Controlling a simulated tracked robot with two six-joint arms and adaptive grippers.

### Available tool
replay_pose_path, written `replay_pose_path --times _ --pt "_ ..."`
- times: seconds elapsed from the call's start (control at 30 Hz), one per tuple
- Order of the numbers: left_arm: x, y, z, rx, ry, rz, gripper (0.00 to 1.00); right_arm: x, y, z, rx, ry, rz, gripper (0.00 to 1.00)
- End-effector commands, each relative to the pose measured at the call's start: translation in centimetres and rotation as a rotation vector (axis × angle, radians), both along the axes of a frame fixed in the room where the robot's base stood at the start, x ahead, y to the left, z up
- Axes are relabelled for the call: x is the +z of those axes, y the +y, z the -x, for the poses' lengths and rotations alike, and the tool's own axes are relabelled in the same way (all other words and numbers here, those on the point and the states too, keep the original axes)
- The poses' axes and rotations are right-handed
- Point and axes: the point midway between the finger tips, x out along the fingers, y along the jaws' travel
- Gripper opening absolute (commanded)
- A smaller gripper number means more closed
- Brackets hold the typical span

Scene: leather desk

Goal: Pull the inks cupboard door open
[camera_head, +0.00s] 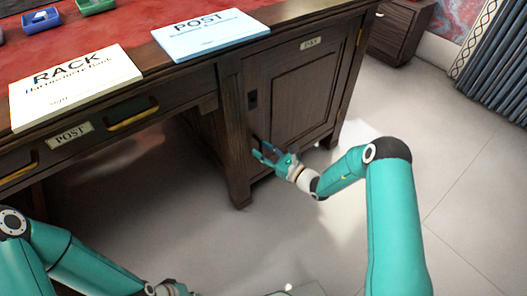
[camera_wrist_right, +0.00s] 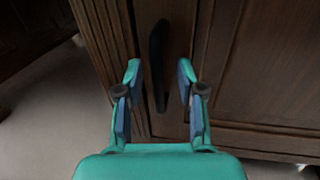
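The inks cupboard door (camera_head: 297,97) is a dark wood panel with a small label (camera_head: 311,43) near its top. It looks closed, flush with the desk front. In the right wrist view a dark, curved upright handle (camera_wrist_right: 158,60) stands on the wood. My right gripper (camera_head: 263,151) is at the lower left of the door. In the wrist view its fingers (camera_wrist_right: 160,70) are apart, one on each side of the handle, with visible gaps. My left gripper (camera_head: 168,289) only partly shows at the bottom edge, low and away from the door; its fingers are unclear.
The desk top carries a RACK card (camera_head: 75,85), a POST card (camera_head: 209,35) and small trays (camera_head: 41,20). A drawer with a brass pull (camera_head: 133,120) is left of the cupboard. Pale floor (camera_head: 470,190) is open to the right. Another cabinet (camera_head: 400,30) and a curtain (camera_head: 500,70) stand behind.

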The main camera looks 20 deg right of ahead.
Motion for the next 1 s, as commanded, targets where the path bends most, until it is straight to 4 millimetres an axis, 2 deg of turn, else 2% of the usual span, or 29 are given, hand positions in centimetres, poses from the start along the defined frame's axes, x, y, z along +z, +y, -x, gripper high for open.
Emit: replay_pose_path --times 0.17,0.47,0.7,1.0 --pt "-0.54 0.00 0.00 0.000 0.000 0.000 0.00 -0.06 0.72 -1.09 0.001 0.000 0.000 0.38" --pt "-0.52 -0.01 0.00 0.000 0.000 0.000 0.00 0.02 0.77 -1.23 0.000 0.001 0.000 0.38" --pt "-0.52 -0.01 0.00 0.000 0.000 0.000 0.00 0.01 0.73 -1.21 0.000 0.001 0.000 0.00" --pt "-0.52 0.00 0.00 0.000 0.000 0.000 0.00 0.01 0.56 -1.23 -0.004 0.001 -0.001 0.00"
